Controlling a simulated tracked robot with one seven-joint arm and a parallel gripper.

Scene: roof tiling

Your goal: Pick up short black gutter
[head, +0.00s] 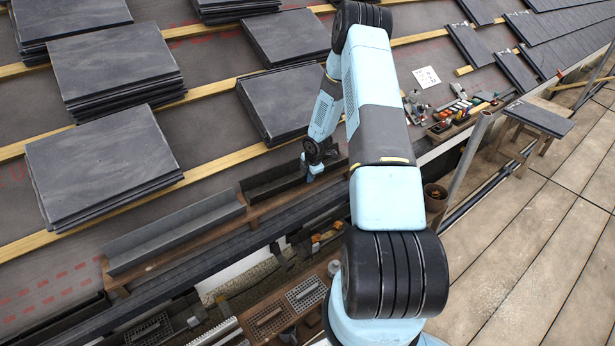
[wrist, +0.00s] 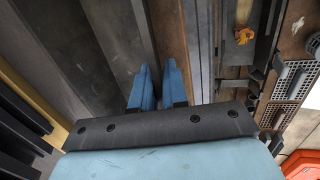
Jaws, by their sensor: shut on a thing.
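The short black gutter (head: 272,184) lies on a brown board along the lower roof edge in the head view. My gripper (head: 312,176) is at its right part, pointing down, partly hidden by my arm. In the wrist view, the blue fingers (wrist: 158,82) are close together at the near rim of a dark channel, the gutter (wrist: 85,45). The jaws are shut on the gutter's rim; the exact contact is hard to see. The gutter appears to rest on the board.
A longer grey gutter (head: 175,233) lies to the left on the same board. Stacks of dark tiles (head: 100,165) stand on battens above. Tools in a tray (head: 460,115) lie to the right. A wooden walkway (head: 525,245) is at right.

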